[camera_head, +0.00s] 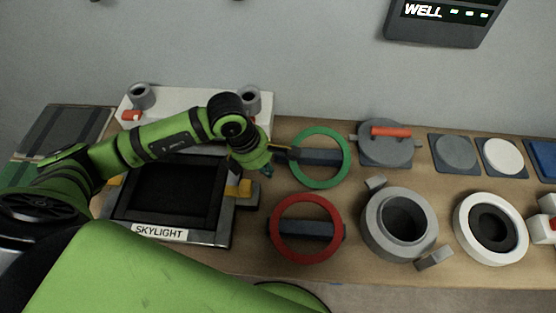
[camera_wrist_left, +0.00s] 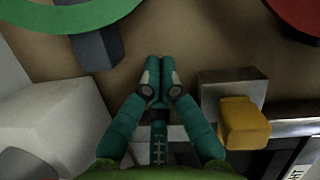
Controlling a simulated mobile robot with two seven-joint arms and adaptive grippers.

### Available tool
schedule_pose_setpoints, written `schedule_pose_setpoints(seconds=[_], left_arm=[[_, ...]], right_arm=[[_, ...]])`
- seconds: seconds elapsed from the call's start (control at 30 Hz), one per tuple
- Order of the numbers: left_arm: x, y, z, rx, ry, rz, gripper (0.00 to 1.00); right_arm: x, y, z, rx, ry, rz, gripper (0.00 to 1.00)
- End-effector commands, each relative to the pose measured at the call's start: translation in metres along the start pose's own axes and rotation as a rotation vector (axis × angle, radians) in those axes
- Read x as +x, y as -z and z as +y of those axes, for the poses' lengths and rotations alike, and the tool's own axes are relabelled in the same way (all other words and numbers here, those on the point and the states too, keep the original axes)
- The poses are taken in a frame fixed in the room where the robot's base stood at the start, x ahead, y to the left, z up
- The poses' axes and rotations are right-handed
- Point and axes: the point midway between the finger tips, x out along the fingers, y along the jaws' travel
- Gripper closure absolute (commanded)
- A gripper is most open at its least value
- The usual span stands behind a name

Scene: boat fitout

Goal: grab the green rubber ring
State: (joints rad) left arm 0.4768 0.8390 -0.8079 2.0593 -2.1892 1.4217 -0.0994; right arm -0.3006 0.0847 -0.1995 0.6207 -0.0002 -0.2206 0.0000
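The green rubber ring (camera_head: 346,160) lies around a dark blue block (camera_head: 322,157) on the workbench, right of my left gripper (camera_head: 268,168). In the left wrist view the ring (camera_wrist_left: 75,19) shows only in part, at the top left, with the block (camera_wrist_left: 97,48) beneath it. My left gripper (camera_wrist_left: 159,76) has its two fingertips together, with nothing visible between them. It is over bare bench between the ring and the skylight frame, apart from the ring. My right gripper is not in view.
A red ring (camera_head: 337,236) lies around another block, nearer than the green one. The skylight frame (camera_head: 222,226) with a yellow block (camera_head: 240,188) stands left of the gripper. Grey round fittings (camera_head: 380,225) stand to the right. Bare wood lies between gripper and ring.

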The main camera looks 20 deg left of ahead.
Motion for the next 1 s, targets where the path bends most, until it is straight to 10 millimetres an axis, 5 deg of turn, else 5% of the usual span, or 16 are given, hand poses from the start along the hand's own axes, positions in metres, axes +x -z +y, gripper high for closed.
schedule_pose_setpoints(seconds=[0.2, 1.0], left_arm=[[0.003, -0.026, 0.001, 0.001, -0.003, -0.004, 1.0], [0.011, -0.047, 0.001, 0.0, -0.004, -0.002, 1.0]], right_arm=[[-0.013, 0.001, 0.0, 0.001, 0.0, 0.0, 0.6], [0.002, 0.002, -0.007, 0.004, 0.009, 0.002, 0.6]])
